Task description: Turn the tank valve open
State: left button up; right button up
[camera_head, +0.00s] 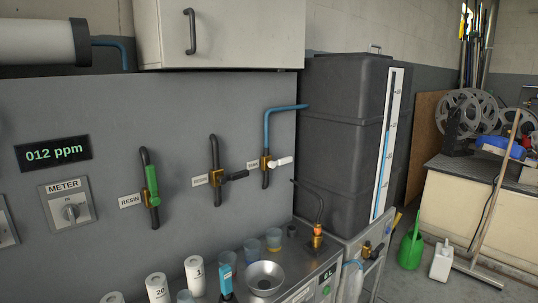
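The tank valve (266,163) is on the grey wall panel beside a small label that seems to read TANK. It has a brass body on a dark vertical pipe, and a blue hose runs from its top to the dark grey tank (343,130). Its white handle (281,161) points right, roughly level, across the pipe. A blue level strip (385,150) runs up a white scale on the tank's side. Neither of my grippers is in view.
Left of it are a valve with a black handle (236,175) and a resin valve with a green handle (152,186) along its pipe. A cabinet (228,30) hangs above.

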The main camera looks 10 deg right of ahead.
aim_at(281, 161)
jog(key=i+l+u, duration=0.2)
jog(key=l, duration=0.2)
jog(key=i+l+u, duration=0.2)
jog(key=l, duration=0.2)
jog(key=i+l+u, duration=0.2)
jog(key=l, duration=0.25)
jog(key=l+u, duration=0.2)
jog(key=l, duration=0.25)
jog(key=i+l+u, duration=0.2)
jog(key=l, duration=0.3)
jog(key=k+j, duration=0.05)
